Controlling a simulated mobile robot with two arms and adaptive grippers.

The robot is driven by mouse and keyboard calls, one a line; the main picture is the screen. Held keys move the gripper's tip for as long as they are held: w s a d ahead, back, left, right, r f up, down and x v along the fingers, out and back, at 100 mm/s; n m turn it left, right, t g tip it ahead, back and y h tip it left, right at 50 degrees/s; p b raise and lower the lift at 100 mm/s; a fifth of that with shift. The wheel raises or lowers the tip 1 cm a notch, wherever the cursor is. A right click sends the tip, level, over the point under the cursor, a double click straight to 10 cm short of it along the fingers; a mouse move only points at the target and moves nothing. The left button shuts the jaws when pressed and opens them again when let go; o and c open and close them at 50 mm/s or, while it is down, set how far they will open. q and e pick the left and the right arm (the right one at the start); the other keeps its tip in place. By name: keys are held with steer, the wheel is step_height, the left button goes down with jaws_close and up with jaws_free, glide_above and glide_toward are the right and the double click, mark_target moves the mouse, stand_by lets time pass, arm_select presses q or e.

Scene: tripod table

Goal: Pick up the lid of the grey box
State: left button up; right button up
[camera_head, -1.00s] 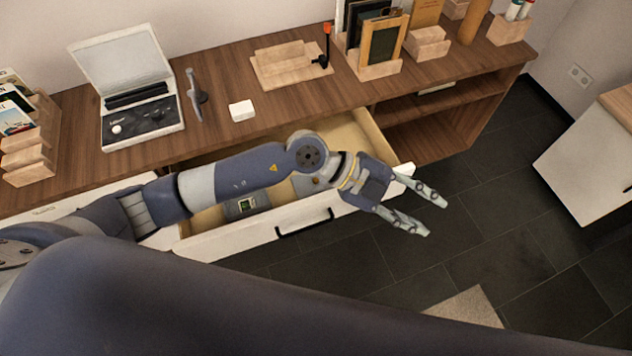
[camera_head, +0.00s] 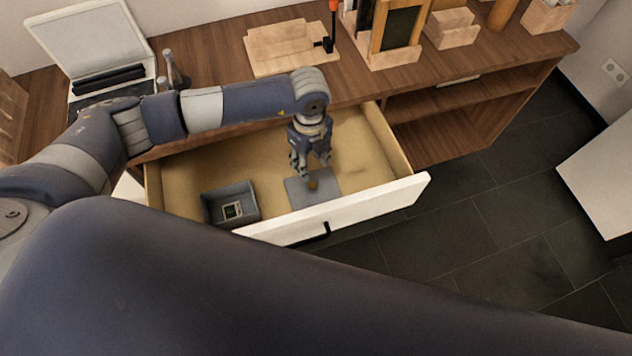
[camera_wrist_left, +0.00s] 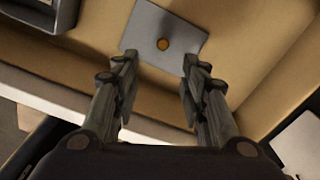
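The lid (camera_head: 325,184) is a flat grey plate with a round brownish-gold knob (camera_head: 312,184), lying in the open drawer near its front wall. In the left wrist view the lid (camera_wrist_left: 186,40) lies beyond the fingertips, its knob (camera_wrist_left: 163,44) between their lines. The open grey box (camera_head: 230,204) stands to the left of the lid in the drawer, with a small dark item with a green-and-white face inside. My left gripper (camera_head: 311,170) points down over the lid, open and empty; its fingers also show apart in the left wrist view (camera_wrist_left: 157,65). My right gripper is not in view.
The drawer's front wall (camera_head: 370,205) and side walls surround the lid and box. The brown desktop (camera_head: 215,60) above holds a white case (camera_head: 85,40), a wooden block set (camera_head: 290,48) and holders. Bare drawer floor (camera_head: 355,150) lies right of the gripper.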

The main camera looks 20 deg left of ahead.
arm_select(q)
step_height(320, 180, down, 2)
steer(key=w, duration=0.1)
glide_above(313, 184)
step_height(313, 184, down, 4)
steer(key=shift+w+a+f, duration=0.1)
steer(key=shift+a+f, duration=0.05)
steer(key=shift+f, duration=0.1)
steer(key=f, duration=0.4)
steer(key=shift+s+f, duration=0.2)
steer(key=shift+f, duration=0.7)
jaws_close()
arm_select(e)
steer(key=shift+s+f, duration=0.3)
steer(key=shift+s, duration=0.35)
